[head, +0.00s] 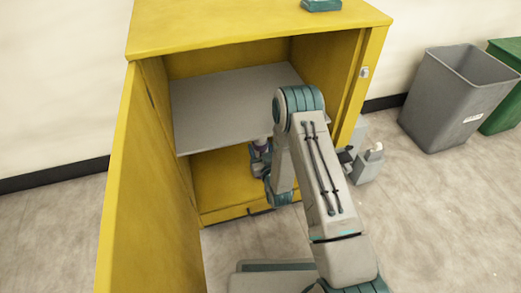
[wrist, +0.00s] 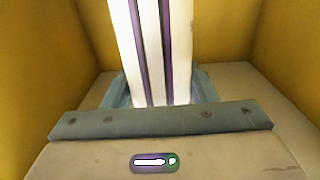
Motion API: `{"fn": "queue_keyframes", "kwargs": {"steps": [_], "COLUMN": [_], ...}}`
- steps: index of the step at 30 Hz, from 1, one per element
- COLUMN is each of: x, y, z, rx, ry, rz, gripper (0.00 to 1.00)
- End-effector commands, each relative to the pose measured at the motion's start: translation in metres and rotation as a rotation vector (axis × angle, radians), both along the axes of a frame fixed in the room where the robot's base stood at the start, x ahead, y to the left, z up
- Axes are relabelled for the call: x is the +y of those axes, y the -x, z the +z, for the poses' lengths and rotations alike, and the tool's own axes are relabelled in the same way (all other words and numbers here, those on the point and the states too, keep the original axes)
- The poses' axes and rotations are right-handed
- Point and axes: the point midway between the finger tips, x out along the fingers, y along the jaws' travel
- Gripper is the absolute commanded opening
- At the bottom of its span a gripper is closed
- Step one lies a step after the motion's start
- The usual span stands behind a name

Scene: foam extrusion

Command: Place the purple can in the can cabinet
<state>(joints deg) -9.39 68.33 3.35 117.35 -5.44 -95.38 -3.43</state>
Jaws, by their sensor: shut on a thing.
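The can cabinet (head: 256,34) is yellow, with its door (head: 150,190) swung open at the left and a grey shelf (head: 225,105) inside. My gripper (head: 260,160) is inside the cabinet's lower compartment, below the shelf, and partly hidden by my arm. It is shut on the purple can (wrist: 152,45), which shows white with purple stripes in the wrist view and stands between the fingers. In the head view the can is small and mostly hidden. I cannot tell whether its base touches the cabinet floor (head: 217,185).
Yellow walls (wrist: 35,60) rise close on both sides of my gripper. A teal object (head: 321,5) sits on the cabinet top. A grey bin (head: 445,105) and a green bin (head: 503,105) stand at the right. The floor in front is mostly clear.

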Motion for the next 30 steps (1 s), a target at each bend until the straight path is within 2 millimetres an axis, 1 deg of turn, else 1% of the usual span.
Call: {"fn": "queue_keyframes", "kwargs": {"steps": [3,4,5,6,17,20,23,30], "x": [0.0,0.0,0.0,0.0,0.0,-0.004,-0.009,-0.026], "y": [0.0,0.0,0.0,0.0,0.001,0.013,0.031,0.089], "z": [0.0,-0.002,-0.002,-0.002,0.001,0.002,0.002,0.003], "rx": [-0.003,0.0,0.0,0.0,0.001,0.005,0.008,0.009], "ry": [-0.001,0.0,0.0,0.0,0.0,0.001,0.002,0.002], "rz": [0.0,0.0,0.0,0.0,0.0,-0.001,-0.001,-0.001], "gripper": [0.0,0.54,0.63,0.73,0.73,0.73,0.73,0.73]}}
